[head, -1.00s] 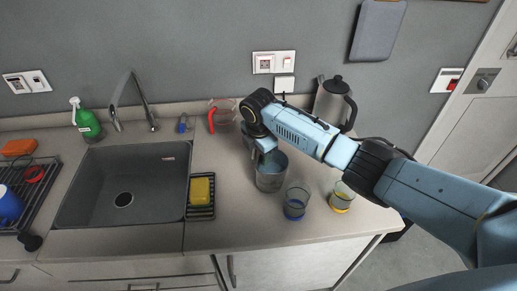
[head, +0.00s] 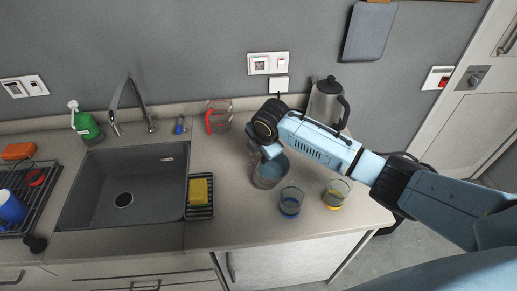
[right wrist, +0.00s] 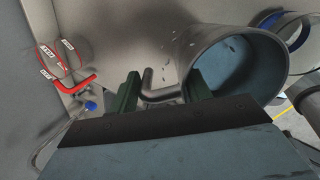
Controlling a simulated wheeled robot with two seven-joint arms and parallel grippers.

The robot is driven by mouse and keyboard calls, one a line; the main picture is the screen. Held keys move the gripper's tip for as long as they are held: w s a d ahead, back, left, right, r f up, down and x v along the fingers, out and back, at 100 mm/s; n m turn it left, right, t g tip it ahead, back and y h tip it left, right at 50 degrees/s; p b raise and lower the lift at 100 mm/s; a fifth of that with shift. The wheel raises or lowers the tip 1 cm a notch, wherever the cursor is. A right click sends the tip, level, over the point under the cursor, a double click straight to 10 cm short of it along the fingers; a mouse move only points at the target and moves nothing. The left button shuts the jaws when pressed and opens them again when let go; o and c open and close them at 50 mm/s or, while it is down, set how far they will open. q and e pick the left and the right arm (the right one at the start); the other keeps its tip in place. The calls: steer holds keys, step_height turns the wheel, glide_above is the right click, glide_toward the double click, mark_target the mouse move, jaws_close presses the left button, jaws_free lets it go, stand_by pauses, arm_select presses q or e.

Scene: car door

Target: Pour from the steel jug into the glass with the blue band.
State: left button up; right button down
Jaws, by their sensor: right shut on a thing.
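The steel jug (head: 267,178) is above or at the counter, right of the sink, its open mouth leaning a little to the right towards the glasses. My right gripper (head: 270,152) is shut on the jug's handle; the right wrist view shows the handle (right wrist: 160,92) between the fingers and the wide mouth of the jug (right wrist: 228,62). The glass with the blue band (head: 290,201) stands upright just right of and in front of the jug. Its blue band shows in the right wrist view (right wrist: 300,34) beyond the jug's rim. My left gripper is not in view.
A glass with a yellow band (head: 336,193) stands to the right. A kettle (head: 325,104) is behind my right arm. A measuring cup with a red handle (head: 217,117) stands at the back. A sponge (head: 199,190) lies by the sink (head: 122,185). The front counter is clear.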

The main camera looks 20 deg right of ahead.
steer(key=shift+s+d+r+t+p, duration=0.1)
steer(key=shift+s+r+t+p, duration=0.15)
steer(key=shift+r, duration=0.35)
steer(key=shift+s+d+r+t+p, duration=0.15)
steer(key=shift+r+p, duration=0.2)
steer(key=shift+r, duration=0.2)
steer(key=shift+s+d+r+t+y+p, duration=0.1)
steer(key=shift+s+r+t+y+p, duration=0.15)
steer(key=shift+r, duration=0.4)
steer(key=shift+s+r+t+y+p, duration=0.15)
steer(key=shift+s+r+p, duration=0.15)
steer(key=shift+r, duration=0.35)
steer(key=shift+s+d+r+t+y, duration=0.15)
steer(key=shift+s+r+t, duration=0.15)
steer(key=shift+r+t, duration=0.35)
steer(key=shift+s+d+r+t+y, duration=0.15)
steer(key=shift+s+r+t, duration=0.15)
steer(key=shift+r+t, duration=0.3)
steer(key=shift+s+r+t, duration=0.15)
steer(key=shift+r+t, duration=0.1)
steer(key=shift+r, duration=0.1)
steer(key=shift+s+d+m+t+y+b, duration=0.2)
steer(key=shift+s+t+b, duration=0.3)
steer(key=shift+t+b, duration=0.2)
steer(key=shift+s+d+m+t+y+b, duration=0.1)
steer(key=shift+s+t+y+b, duration=0.1)
steer(key=shift+s+t+b, duration=0.4)
stand_by(2.7)
